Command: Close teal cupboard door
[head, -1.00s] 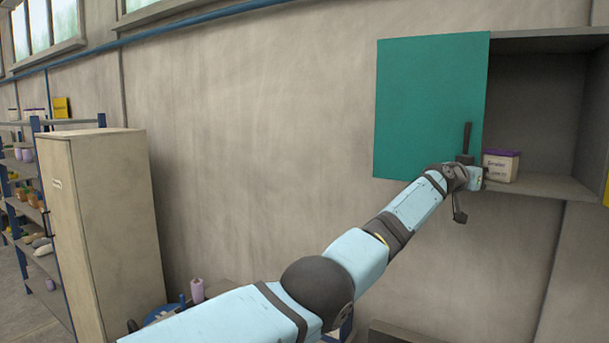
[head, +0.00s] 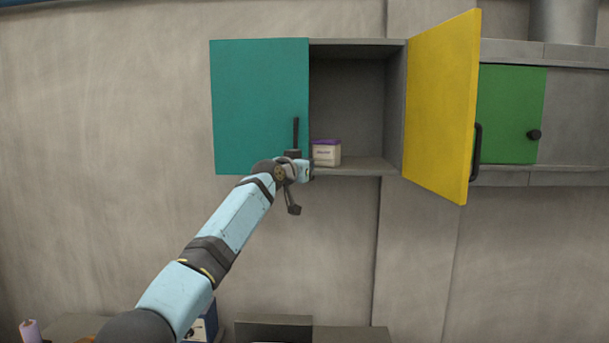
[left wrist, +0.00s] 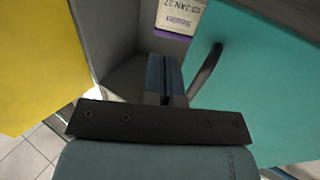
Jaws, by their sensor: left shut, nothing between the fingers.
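The teal cupboard door (head: 258,95) covers the left part of the wall cupboard and looks about flush with its front. I cannot tell whether a small gap remains. Its dark upright handle (head: 296,133) is near its right edge; the handle (left wrist: 207,70) also shows in the left wrist view. My left gripper (head: 309,169) is at the door's lower right corner, below the handle. In the left wrist view its blue fingers (left wrist: 165,68) are together and empty, beside the handle; contact is unclear. My right gripper is out of view.
The cupboard's right part is open, with a purple-lidded box (head: 327,153) on its floor (head: 360,167). A yellow door (head: 440,105) stands open at the right. A green door (head: 508,115) is further right. The wall left of the teal door is bare.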

